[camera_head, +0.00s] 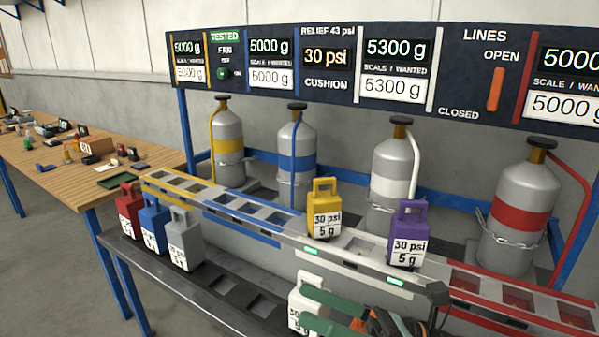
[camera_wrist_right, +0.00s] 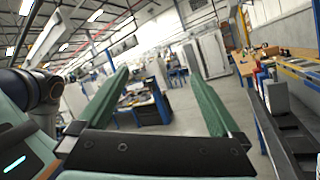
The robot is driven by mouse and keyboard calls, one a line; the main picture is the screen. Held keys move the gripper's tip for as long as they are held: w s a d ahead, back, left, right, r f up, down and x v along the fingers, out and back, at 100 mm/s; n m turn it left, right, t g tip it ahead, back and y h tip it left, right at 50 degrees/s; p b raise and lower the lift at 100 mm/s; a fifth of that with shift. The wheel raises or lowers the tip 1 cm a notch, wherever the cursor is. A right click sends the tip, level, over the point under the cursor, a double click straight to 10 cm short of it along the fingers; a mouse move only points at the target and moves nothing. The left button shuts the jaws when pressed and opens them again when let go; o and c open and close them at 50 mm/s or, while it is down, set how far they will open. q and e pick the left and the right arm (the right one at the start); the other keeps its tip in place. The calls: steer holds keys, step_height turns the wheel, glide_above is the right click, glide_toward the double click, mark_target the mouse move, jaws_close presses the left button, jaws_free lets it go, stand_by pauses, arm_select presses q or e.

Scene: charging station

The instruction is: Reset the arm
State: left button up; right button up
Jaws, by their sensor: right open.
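My right gripper (camera_head: 315,307) shows at the bottom of the head view, its green fingers in front of a white canister (camera_head: 300,322) on the lower shelf. I cannot tell whether they touch it. In the right wrist view my right gripper (camera_wrist_right: 158,78) is open, its two green fingers wide apart with nothing between them. That view looks out across the room. Part of my right arm (camera_wrist_right: 35,95) shows at its left edge. My left gripper is in neither view.
A rack holds a yellow canister (camera_head: 324,209) and a purple canister (camera_head: 407,236) on its upper rail. Red (camera_head: 130,210), blue (camera_head: 153,225) and grey (camera_head: 183,240) canisters stand at left. Gas cylinders (camera_head: 390,165) stand behind, under a display panel (camera_head: 455,75). A wooden workbench (camera_head: 110,200) is far left.

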steer(key=w+d+f+m+t+h, duration=0.2)
steer(key=d+f+m+t+h, duration=0.35)
steer(key=m, duration=0.95)
steer(key=w+d+f+m+t+h, duration=0.3)
steer(key=f+m+t+h, duration=0.45)
steer(key=f+m, duration=0.5)
steer(key=s+d+f+m+g+h, duration=0.2)
steer(key=s+f+m+g+h, duration=0.1)
steer(key=s+f+m, duration=0.5)
steer(key=s+d+f+m+g+h, duration=0.3)
steer(key=s+f+m+g, duration=0.2)
steer(key=s+f+m, duration=0.4)
step_height(320, 180, down, 6)
steer(key=shift+d+r, duration=0.15)
steer(key=shift+d, duration=0.1)
steer(key=shift+w, duration=0.1)
steer(key=shift+c, duration=0.2)
